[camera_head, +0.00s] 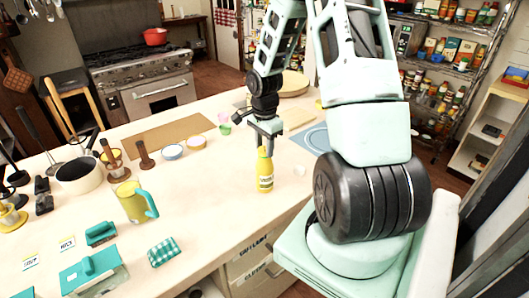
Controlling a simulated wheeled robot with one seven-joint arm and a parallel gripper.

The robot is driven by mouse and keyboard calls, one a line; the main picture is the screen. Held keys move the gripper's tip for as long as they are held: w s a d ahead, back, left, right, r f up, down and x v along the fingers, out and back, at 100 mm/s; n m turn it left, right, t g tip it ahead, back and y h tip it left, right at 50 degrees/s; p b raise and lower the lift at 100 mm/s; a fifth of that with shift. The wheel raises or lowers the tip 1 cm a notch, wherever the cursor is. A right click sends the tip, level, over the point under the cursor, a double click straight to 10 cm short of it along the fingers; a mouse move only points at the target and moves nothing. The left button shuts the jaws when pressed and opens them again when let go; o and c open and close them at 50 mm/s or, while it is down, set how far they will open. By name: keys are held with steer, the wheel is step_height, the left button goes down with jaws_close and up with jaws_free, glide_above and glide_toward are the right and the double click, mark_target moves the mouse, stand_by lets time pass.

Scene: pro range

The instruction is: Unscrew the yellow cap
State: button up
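A yellow bottle (265,180) with a pale label stands upright near the front edge of the counter. Its narrow yellow top (264,152), where the cap would be, is directly below my gripper (265,143). The gripper points down with its fingertips at the bottle's top. The fingers are small here, and I cannot tell whether they touch the cap or are shut on it. The upper end of the cap is partly hidden by the gripper.
A yellow pitcher (131,203), a green checked cloth (163,252) and a white pot (80,176) are left on the counter (210,220). The counter just left of the bottle is clear.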

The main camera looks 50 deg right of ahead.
steer(key=n+p, duration=0.1)
steer(key=n, duration=0.2)
steer(key=shift+r+n+p, duration=0.15)
steer(key=shift+n+p, duration=0.15)
steer(key=shift+p, duration=0.05)
steer(key=shift+n+p, duration=0.35)
steer(key=shift+n, duration=0.85)
steer(key=n+p, duration=0.1)
steer(key=n, duration=0.2)
steer(key=shift+s+p, duration=0.1)
steer(key=shift+p, duration=0.3)
steer(key=shift+n+p, duration=0.4)
steer(key=shift+n, duration=1.1)
